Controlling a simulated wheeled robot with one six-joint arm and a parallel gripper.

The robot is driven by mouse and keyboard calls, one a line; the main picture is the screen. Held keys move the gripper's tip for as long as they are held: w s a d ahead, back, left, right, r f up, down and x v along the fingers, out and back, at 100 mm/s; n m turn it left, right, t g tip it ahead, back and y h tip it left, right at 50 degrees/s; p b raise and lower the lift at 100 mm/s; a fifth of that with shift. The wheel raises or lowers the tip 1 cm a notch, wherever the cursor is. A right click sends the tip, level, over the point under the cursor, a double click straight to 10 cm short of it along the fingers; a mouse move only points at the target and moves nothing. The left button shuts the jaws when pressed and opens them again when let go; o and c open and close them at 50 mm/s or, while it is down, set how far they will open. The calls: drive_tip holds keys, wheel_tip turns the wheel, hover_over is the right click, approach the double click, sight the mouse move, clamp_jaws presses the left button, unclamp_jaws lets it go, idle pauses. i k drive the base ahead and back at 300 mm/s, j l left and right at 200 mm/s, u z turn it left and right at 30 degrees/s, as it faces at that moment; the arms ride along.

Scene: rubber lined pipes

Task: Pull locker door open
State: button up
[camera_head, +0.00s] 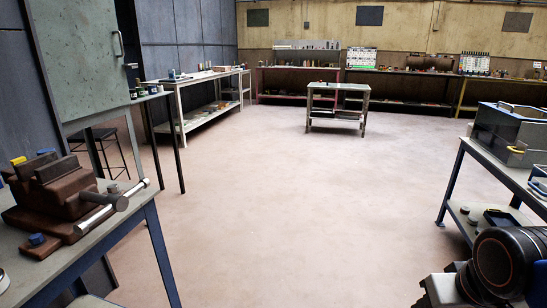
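A pale green, speckled metal locker door (80,55) stands at the upper left, with its top cut off by the picture edge. A light, vertical bar handle (118,44) is on its right side. The door looks shut, but its edges do not show clearly enough to be sure. Part of my own arm, dark and rounded, shows at the lower right, far across the floor from the locker. My gripper is not in view, so its state and what it may hold are hidden.
A bench with a brown vise (60,200) stands at the near left, below and in front of the locker. A dark stool (100,140) is behind it. A blue-legged bench (505,178) stands at right. The middle floor (270,190) is clear; a small table (338,95) stands farther back.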

sight(81, 46)
drive_tip(key=i+l, duration=0.15)
drive_tip(key=i, duration=0.65)
drive_tip(key=i+l, duration=0.15)
drive_tip(key=i, duration=0.7)
drive_tip(key=l+z, duration=0.05)
